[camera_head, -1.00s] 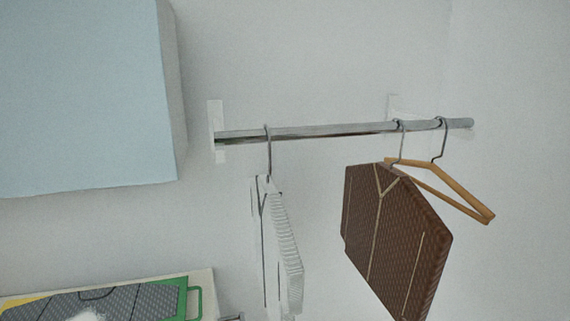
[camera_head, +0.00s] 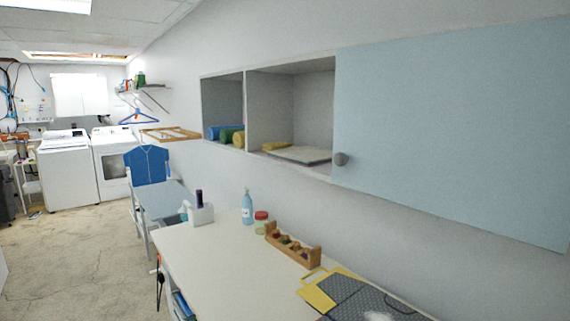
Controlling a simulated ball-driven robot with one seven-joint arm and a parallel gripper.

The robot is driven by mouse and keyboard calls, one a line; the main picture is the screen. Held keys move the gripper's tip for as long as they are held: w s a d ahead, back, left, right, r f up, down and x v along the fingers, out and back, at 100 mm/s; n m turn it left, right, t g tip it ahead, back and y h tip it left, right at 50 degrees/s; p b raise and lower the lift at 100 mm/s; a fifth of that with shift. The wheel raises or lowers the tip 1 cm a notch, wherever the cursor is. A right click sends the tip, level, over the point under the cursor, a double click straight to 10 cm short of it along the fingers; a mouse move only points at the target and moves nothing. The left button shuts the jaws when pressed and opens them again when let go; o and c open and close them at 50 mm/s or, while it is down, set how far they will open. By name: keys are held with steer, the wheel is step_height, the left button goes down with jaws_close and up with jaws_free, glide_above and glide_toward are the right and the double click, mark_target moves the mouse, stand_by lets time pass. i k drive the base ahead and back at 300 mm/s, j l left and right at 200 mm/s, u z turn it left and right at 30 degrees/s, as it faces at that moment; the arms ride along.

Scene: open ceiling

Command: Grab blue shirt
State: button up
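A flat blue garment with a thin light line at its collar, which looks like the blue shirt (camera_head: 147,166), is upright at the left of the view. It is beyond the white table and in front of the washing machines. What holds it up is not clear. A blue hanger (camera_head: 138,117) is above it, below a wall shelf, and looks empty. My gripper is not in view.
A long white table (camera_head: 215,255) with a blue bottle (camera_head: 247,207) and a wooden rack (camera_head: 292,247) runs along the wall. A cabinet with a light blue door (camera_head: 450,130) is above it. Open floor (camera_head: 75,260) lies on the left.

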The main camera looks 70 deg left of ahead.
mark_target(146, 164)
steer(key=u, duration=2.85)
steer(key=i+u, duration=0.25)
steer(key=i, duration=4.2)
